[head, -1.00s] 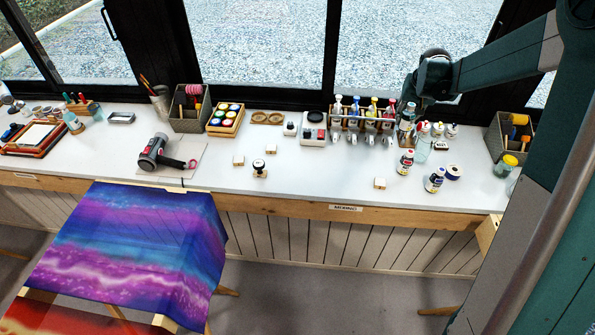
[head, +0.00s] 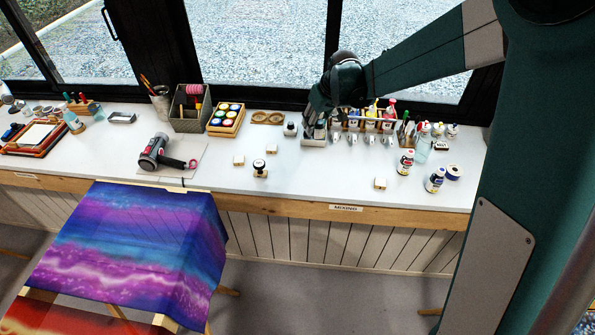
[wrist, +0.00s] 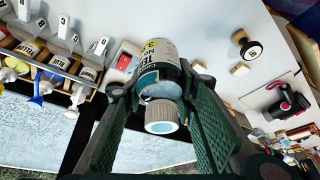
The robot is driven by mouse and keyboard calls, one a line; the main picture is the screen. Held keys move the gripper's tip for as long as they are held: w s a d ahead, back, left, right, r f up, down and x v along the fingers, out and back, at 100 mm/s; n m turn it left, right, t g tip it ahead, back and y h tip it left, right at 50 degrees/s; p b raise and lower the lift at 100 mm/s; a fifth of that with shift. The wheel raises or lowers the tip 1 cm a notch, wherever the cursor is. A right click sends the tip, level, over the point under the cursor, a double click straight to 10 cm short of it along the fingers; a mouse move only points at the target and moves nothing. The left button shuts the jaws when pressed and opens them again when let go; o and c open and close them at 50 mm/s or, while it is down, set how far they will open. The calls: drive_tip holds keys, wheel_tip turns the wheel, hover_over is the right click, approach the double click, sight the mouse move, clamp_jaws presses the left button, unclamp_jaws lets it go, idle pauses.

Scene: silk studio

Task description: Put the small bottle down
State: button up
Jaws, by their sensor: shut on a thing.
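My gripper (wrist: 160,92) is shut on a small bottle (wrist: 159,52) with a white cap, a printed label and bluish contents. In the wrist view the bottle sits between the two dark green fingers, its cap towards the camera. My gripper largely hides the bottle and the scale there. I cannot tell whether the bottle's base touches anything.
A rack of pump bottles (head: 370,120) stands just right of my gripper. The table's front middle is mostly clear.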

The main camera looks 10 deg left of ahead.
drive_tip(key=s+a+n, duration=0.2)
drive_tip(key=s+a, duration=0.2)
drive_tip(key=a, duration=0.3)
drive_tip(key=shift+g+y, duration=0.3)
drive_tip(key=shift+y, duration=0.1)
drive_tip(key=shift+a+f, duration=0.1)
drive_tip(key=shift+f, duration=2.35)
drive_tip(key=shift+f, duration=3.15)
drive_tip(key=shift+f+b, duration=0.4)
drive_tip(key=shift+f, duration=1.45)
drive_tip(key=shift+f, duration=0.15)
